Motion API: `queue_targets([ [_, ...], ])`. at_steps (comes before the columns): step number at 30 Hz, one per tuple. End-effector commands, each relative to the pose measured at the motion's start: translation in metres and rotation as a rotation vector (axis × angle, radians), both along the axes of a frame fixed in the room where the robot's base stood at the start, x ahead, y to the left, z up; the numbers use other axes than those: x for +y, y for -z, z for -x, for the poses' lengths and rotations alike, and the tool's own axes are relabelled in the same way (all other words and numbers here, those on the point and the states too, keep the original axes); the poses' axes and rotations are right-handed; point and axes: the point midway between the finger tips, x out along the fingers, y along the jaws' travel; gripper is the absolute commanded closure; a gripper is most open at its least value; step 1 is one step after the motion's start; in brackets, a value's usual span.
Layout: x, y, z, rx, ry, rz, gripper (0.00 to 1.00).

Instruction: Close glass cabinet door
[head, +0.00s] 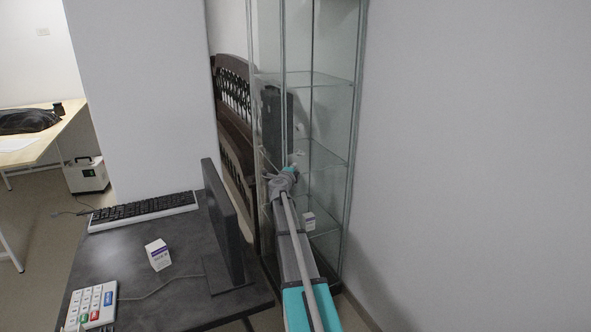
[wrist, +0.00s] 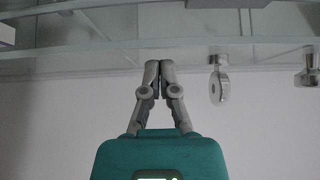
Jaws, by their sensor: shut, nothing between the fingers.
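The tall glass cabinet (head: 357,110) stands against the right wall in the head view, with clear panes, thin metal edges and glass shelves. Its glass door is hard to tell from the other panes, and I cannot tell how far it stands open. My arm reaches forward to the cabinet, and my gripper (wrist: 152,68) is shut and empty. In the wrist view the fingertips are at the edge of a glass pane (wrist: 80,62); whether they touch it is unclear. In the head view the fingertips are hard to make out against the glass.
A dark desk (head: 190,290) with a monitor (head: 222,225), keyboard (head: 145,210), keypad (head: 92,305) and small white box (head: 158,254) stands at left. Another small box (head: 308,221) is on a low cabinet shelf. Metal fittings (wrist: 219,82) show right of my fingers. Dark wooden furniture (head: 232,95) is behind.

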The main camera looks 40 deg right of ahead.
Motion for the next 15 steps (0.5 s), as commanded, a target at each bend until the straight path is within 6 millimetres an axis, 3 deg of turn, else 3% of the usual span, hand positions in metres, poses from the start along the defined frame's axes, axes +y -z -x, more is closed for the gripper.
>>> queue_targets([
  [5, -0.001, 0.000, -0.003, 0.000, 0.000, 0.000, 1.00],
  [12, -0.006, 0.000, -0.031, 0.000, 0.000, 0.000, 1.00],
  [15, -0.006, 0.000, -0.034, 0.001, -0.001, 0.001, 1.00],
])
